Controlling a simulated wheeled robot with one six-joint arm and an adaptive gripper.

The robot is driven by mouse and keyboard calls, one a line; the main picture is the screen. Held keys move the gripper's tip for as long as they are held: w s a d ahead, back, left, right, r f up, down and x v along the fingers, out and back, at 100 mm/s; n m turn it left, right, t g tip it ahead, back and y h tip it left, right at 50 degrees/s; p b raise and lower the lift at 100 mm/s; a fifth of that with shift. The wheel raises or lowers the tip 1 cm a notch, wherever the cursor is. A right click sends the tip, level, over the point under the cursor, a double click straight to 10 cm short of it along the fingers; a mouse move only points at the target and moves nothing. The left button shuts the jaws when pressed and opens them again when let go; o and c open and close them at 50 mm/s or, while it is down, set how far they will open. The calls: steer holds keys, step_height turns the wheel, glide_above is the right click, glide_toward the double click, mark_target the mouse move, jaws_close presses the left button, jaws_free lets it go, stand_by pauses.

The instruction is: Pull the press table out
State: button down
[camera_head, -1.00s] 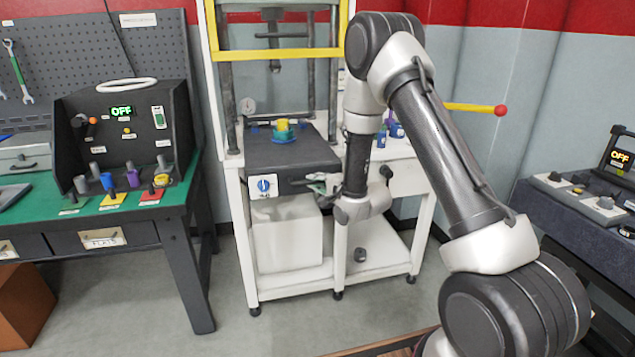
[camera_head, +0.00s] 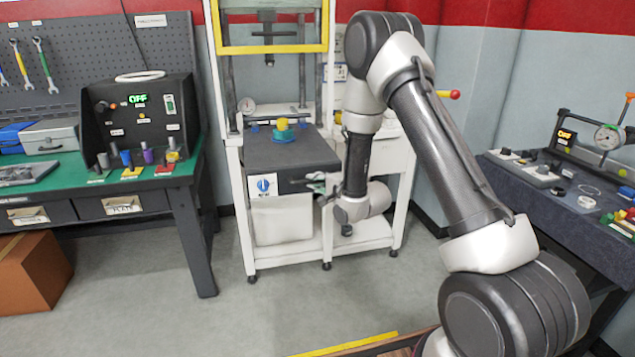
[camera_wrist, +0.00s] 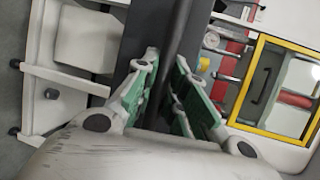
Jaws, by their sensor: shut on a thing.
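The press table (camera_head: 290,153) is a dark grey slab in the white press stand. Its front part sticks out past the stand's front. A small yellow and teal piece (camera_head: 283,130) sits upright on its top. A label with a blue round mark (camera_head: 262,186) is on its front face. My gripper (camera_head: 317,183) is at the right end of that front face, shut on the press table. In the wrist view, the green-padded fingers of my gripper (camera_wrist: 168,92) point at the dark front of the press table (camera_wrist: 172,35).
A yellow frame (camera_head: 272,49) stands above the press table. A green-topped bench (camera_head: 70,190) with a control box stands left. A dark bench (camera_head: 560,205) with a gauge stands right. The grey floor (camera_head: 270,315) in front of the stand is clear.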

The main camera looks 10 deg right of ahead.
steer(key=shift+s+f, duration=0.2)
steer(key=shift+s, duration=0.05)
steer(key=c, duration=1.7)
jaws_free()
steer(key=shift+r, duration=0.1)
steer(key=shift+s+d, duration=0.1)
steer(key=v, duration=0.7)
steer(key=shift+s, duration=0.2)
